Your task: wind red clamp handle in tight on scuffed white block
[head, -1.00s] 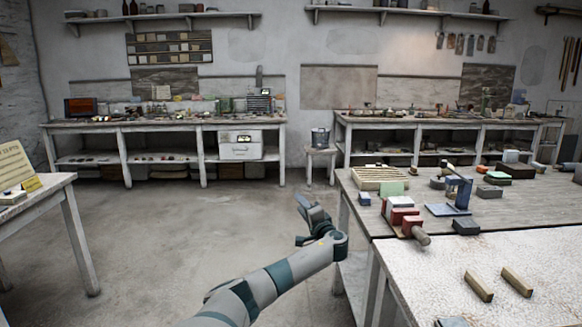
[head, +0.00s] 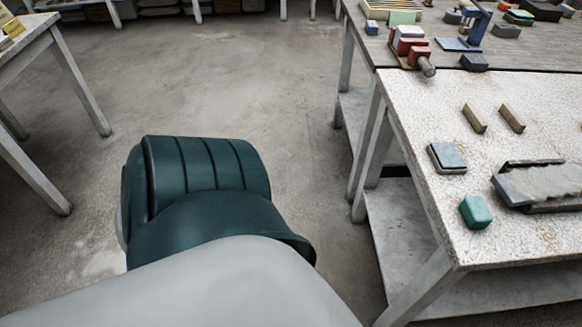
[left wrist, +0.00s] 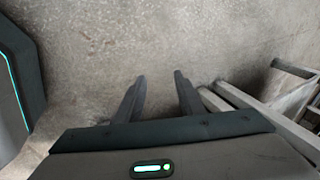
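The red clamp (head: 418,55) sits at the near left corner of the grey bench in the head view. Its brownish round handle (head: 427,67) points towards the pale table. The white block (head: 405,46) lies between the red jaws; scuffs and any gap are too small to tell. My left arm fills the lower left of the head view, and its gripper is hidden there. In the left wrist view my left gripper (left wrist: 160,84) has two dark fingers apart, with nothing between them, over bare floor. My right gripper is in neither view.
The pale table (head: 530,100) on the right bears two wooden strips, a teal block (head: 475,212), a grey block (head: 447,158) and a rough slab (head: 545,183). A blue stand (head: 479,25) stands right of the clamp. The floor left of the bench is clear.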

